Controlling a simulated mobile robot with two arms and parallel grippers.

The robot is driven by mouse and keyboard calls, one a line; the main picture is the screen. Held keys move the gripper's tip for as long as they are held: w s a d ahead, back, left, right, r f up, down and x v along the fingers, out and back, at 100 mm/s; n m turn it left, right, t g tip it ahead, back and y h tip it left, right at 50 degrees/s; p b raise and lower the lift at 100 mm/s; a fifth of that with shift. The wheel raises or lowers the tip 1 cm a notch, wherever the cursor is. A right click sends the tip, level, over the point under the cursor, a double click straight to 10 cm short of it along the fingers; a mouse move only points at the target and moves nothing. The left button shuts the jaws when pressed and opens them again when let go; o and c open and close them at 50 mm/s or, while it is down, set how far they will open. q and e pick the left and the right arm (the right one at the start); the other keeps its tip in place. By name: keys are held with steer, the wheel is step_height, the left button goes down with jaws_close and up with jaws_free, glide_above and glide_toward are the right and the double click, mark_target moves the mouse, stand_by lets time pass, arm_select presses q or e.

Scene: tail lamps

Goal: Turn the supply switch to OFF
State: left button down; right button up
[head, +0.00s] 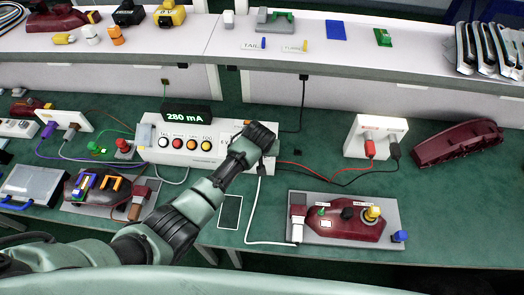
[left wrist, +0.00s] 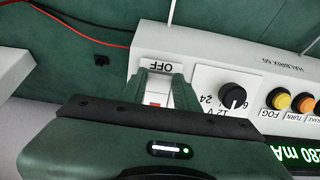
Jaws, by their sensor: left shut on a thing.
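The supply box (head: 190,148) is a long white unit with a row of coloured buttons and a display (head: 192,115) on top reading 280 mA. My left gripper (left wrist: 166,92) is at the right end of this box, its fingers shut around the supply switch (left wrist: 157,99). Only a white and red part of the switch shows between the fingers. An upside-down OFF label (left wrist: 160,67) is beyond the fingertips. Beside the switch is a black voltage knob (left wrist: 232,96). In the head view my left arm hides the switch. My right gripper is not in view.
Red and black leads run right from the box to a white terminal block (head: 376,136). A dark red lamp on a grey plate (head: 388,243) lies at front right, another lamp (head: 458,145) at far right. A shelf (head: 300,58) spans the back. Green bench is clear around the cables.

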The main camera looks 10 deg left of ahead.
arm_select(q)
steer(key=shift+s+f+t, duration=0.2)
steer(key=shift+f+t, duration=0.05)
steer(key=shift+t, duration=0.15)
steer(key=shift+f+t+b, duration=0.15)
steer(key=shift+t+b, duration=0.25)
steer(key=shift+t, duration=0.4)
steer(key=c, duration=1)
jaws_free()
steer(key=shift+c, duration=0.2)
